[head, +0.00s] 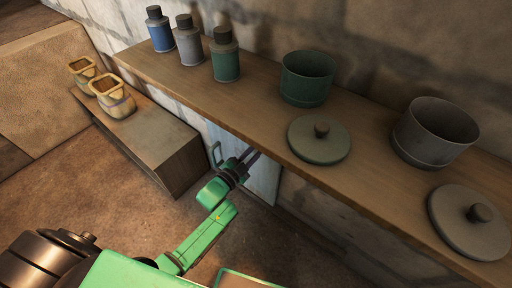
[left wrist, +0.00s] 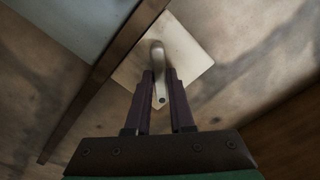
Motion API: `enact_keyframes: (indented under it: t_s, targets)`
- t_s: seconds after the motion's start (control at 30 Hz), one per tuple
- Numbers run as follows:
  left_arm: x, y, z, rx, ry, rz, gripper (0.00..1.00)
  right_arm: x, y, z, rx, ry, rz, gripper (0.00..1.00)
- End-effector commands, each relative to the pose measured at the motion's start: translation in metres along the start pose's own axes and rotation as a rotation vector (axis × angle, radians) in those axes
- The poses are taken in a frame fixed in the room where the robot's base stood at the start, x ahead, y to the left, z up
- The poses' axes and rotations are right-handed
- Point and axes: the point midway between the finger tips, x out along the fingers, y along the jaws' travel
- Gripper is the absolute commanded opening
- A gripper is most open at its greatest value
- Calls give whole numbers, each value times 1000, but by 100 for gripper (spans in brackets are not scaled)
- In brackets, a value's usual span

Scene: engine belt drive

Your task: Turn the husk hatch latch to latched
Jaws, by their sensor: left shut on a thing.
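The husk hatch latch (left wrist: 160,58) is a pale metal lever on a light, diamond-turned square plate (left wrist: 188,50) in the left wrist view. Its lever points down the picture between my left gripper's fingers. My left gripper (left wrist: 160,82) is shut on the lever, one dark finger on each side. In the head view my left gripper (head: 252,156) reaches under the shelf, in front of the pale hatch panel (head: 264,182). The latch is hidden there behind the gripper. In the left wrist view, a blue-grey panel (left wrist: 70,25) with a brown edge lies beside the plate. My right gripper is not in view.
A long wooden shelf (head: 265,118) runs above the hatch. It holds bottles (head: 190,42), a green pot (head: 307,78), a grey pot (head: 435,132) and two lids. A low bench (head: 160,140) with two jars (head: 113,98) stands at left. The floor before the bench is clear.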

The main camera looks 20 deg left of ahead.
Motion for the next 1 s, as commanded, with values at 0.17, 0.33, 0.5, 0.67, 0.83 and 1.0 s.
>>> enact_keyframes:
  t_s: [0.17, 0.33, 0.5, 0.67, 0.83, 1.0]
  targets:
    - [0, -1, -1, -164, -1, 2, 0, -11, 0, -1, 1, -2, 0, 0]
    - [0, -1, -1, -325, -1, 2, 0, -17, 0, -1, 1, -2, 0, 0]
    - [0, -1, 0, -473, -2, 1, 0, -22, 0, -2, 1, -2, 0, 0]
    - [0, 0, 0, -588, -2, 2, 0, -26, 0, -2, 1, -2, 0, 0]
    - [-1, 0, 0, -675, -2, 2, 0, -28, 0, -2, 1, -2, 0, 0]
    - [-1, 1, 1, -726, -3, 2, 0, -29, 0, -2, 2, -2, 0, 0]
